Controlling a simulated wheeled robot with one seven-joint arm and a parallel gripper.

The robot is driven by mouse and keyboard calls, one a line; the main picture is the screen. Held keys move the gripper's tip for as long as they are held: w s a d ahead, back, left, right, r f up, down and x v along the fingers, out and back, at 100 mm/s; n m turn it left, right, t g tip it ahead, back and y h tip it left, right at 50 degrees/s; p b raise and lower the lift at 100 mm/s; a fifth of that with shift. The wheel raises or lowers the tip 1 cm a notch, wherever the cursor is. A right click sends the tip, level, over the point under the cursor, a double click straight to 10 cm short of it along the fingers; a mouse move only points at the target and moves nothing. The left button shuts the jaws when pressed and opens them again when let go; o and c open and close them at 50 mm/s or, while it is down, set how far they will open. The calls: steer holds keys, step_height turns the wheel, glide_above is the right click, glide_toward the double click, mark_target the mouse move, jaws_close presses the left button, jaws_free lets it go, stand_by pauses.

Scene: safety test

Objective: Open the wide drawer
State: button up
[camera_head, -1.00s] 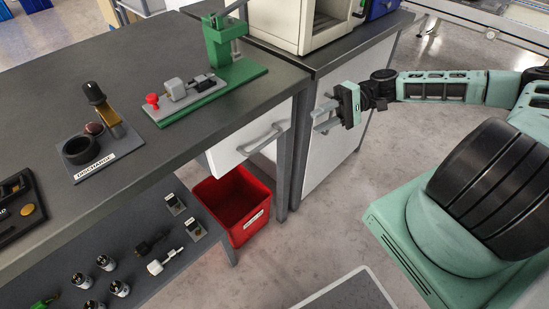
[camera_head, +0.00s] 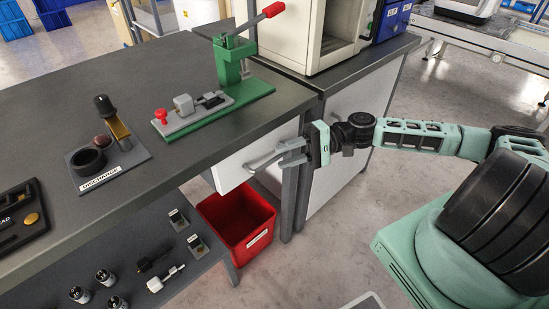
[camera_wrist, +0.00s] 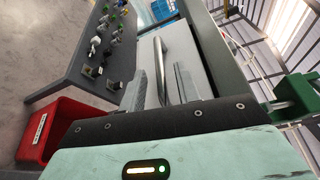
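The white drawer front (camera_head: 232,168) sits under the edge of the dark workbench, with a grey bar handle (camera_head: 266,160) across it. My gripper (camera_head: 291,153) is at the right end of this handle, its fingers pointing left. In the wrist view the drawer front (camera_wrist: 195,60) fills the middle and the handle (camera_wrist: 160,62) runs between my two fingers (camera_wrist: 160,90). The fingers are apart, one on each side of the bar, with visible gaps. Part of the drawer's right end is hidden by my gripper.
A red bin (camera_head: 238,222) stands on the floor below the drawer. A lower shelf (camera_head: 200,268) with small parts is at its left. A white cabinet (camera_head: 340,135) stands right of the drawer, close behind my gripper. The floor in front is clear.

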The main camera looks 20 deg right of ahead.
mark_target(275, 158)
steer(key=shift+w+a+f, duration=0.15)
steer(key=shift+a, duration=1.65)
jaws_close()
